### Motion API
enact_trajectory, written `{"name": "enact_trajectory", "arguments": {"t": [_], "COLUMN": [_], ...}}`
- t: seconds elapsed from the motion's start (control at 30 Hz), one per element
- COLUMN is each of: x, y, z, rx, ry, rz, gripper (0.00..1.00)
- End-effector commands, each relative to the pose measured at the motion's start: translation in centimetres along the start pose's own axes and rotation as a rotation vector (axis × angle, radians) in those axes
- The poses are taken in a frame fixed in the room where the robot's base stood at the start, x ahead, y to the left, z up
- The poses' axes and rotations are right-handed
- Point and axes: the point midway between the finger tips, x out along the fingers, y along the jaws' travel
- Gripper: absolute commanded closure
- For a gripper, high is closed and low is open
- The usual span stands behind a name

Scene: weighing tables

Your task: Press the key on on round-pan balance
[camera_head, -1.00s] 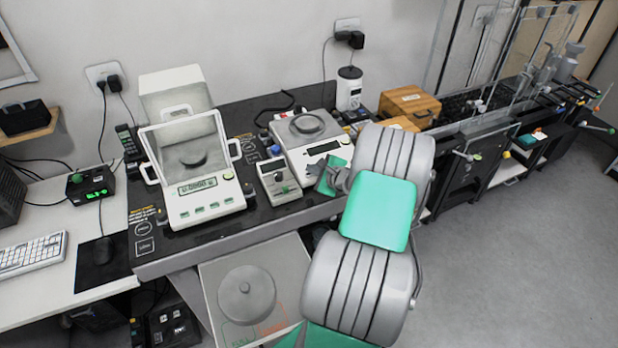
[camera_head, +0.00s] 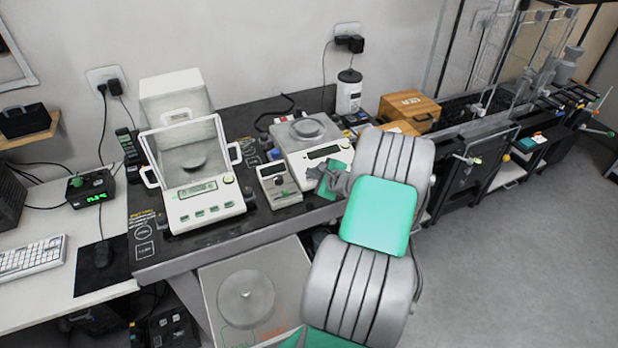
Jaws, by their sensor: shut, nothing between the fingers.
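The round-pan balance (camera_head: 294,152) is a white unit with a round grey pan (camera_head: 307,128) on top and a dark display (camera_head: 324,152) on its front slope. It stands in the middle of the black bench. My gripper (camera_head: 322,177) is small in the view, just in front of the balance's front right part, with its fingers pointing left. It looks shut and empty. The gripper and my grey and green arm cover the balance's front right corner. The balance's keys are too small or hidden to read, and I cannot tell whether the fingertips touch it.
A small white device (camera_head: 279,186) stands just left of my gripper. A larger balance with a clear shield (camera_head: 206,205) is further left. A wooden box (camera_head: 409,108) and a white canister (camera_head: 349,92) stand behind. A low platform with a round plate (camera_head: 246,296) is below the bench front.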

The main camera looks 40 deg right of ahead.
Motion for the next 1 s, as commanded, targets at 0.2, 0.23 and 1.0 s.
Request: {"name": "enact_trajectory", "arguments": {"t": [0.2,0.23,1.0], "x": [0.00,0.00,0.50], "y": [0.00,0.00,0.41], "z": [0.00,0.00,-0.38], "rx": [0.000,0.000,0.000], "ry": [0.000,0.000,0.000], "rz": [0.000,0.000,0.000], "gripper": [1.00,1.00,1.00]}}
